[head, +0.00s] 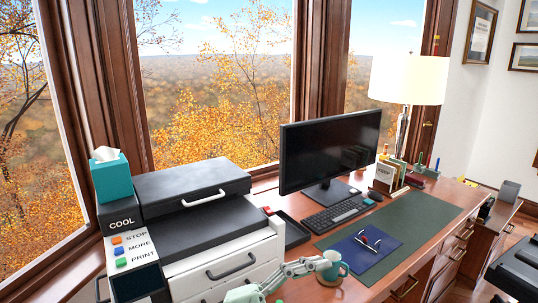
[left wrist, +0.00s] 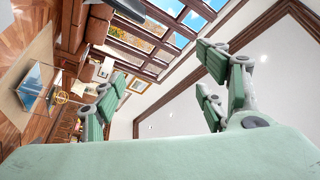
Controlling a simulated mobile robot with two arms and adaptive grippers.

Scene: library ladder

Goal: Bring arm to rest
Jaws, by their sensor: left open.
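A mint-green and grey gripper enters the bottom middle of the head view from the lower left. I take it for my left gripper (head: 304,268). My right gripper is not in view.
A large printer (head: 215,236) stands left. Open room shows in the left wrist view.

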